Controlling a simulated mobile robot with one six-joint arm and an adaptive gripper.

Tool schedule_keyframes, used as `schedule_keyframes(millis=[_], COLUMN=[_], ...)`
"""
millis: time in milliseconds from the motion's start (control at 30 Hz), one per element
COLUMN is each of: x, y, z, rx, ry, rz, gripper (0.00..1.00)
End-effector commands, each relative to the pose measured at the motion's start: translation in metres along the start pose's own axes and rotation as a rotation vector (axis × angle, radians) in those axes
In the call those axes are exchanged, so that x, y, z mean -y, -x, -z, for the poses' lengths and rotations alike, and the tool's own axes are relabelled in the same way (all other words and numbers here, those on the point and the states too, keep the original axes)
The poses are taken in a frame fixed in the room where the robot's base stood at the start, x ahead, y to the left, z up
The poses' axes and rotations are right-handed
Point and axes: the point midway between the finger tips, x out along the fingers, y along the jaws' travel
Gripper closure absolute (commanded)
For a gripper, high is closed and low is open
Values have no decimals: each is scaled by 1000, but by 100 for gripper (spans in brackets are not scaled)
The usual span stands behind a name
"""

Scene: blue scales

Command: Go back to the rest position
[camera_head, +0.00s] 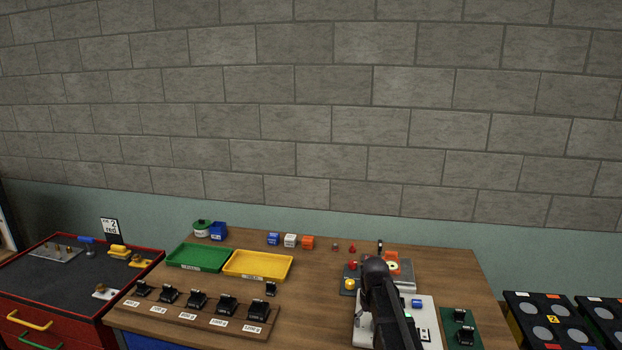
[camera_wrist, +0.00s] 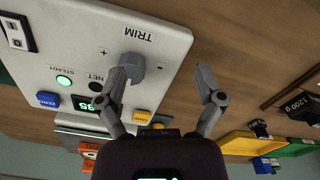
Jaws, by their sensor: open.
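My gripper (camera_wrist: 162,72) is open and empty in the wrist view, its two grey fingers spread apart. It hangs over the edge of the white scale panel (camera_wrist: 165,35), which appears upside down there. The dark grey TRIM knob (camera_wrist: 136,66) shows right by the left fingertip; I cannot tell whether they touch. The panel also has a lit green STEADY light (camera_wrist: 64,81), a blue ZERO button (camera_wrist: 48,100) and a partly hidden green display (camera_wrist: 86,104). In the head view my dark arm reaches over the white scale (camera_head: 428,304) and hides part of it; my fingers are not clear there.
The wooden table (camera_head: 330,310) holds a green tray (camera_head: 200,268), a yellow tray (camera_head: 258,275) and a rack of black weights (camera_head: 190,319) at left. Small cubes (camera_head: 290,240) stand at the back. A red tool cabinet (camera_head: 60,335) stands left, black panels (camera_head: 560,345) right.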

Motion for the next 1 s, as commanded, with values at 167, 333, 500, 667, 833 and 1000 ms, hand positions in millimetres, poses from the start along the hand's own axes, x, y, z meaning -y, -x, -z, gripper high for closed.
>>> schedule_keyframes(millis=[167, 333, 500, 667, 833, 1000], x=[12, 24, 30, 33, 33, 33], y=[-28, -52, -66, -70, -69, -69], z=[-65, -129, -170, -185, -185, -184], rx=[0, 0, 0, 0, 0, 0], ry=[-47, -104, -147, -165, -168, -167], rz=[0, -1, -1, -1, -1, -1], gripper=[13, 13, 13, 13, 13, 13])
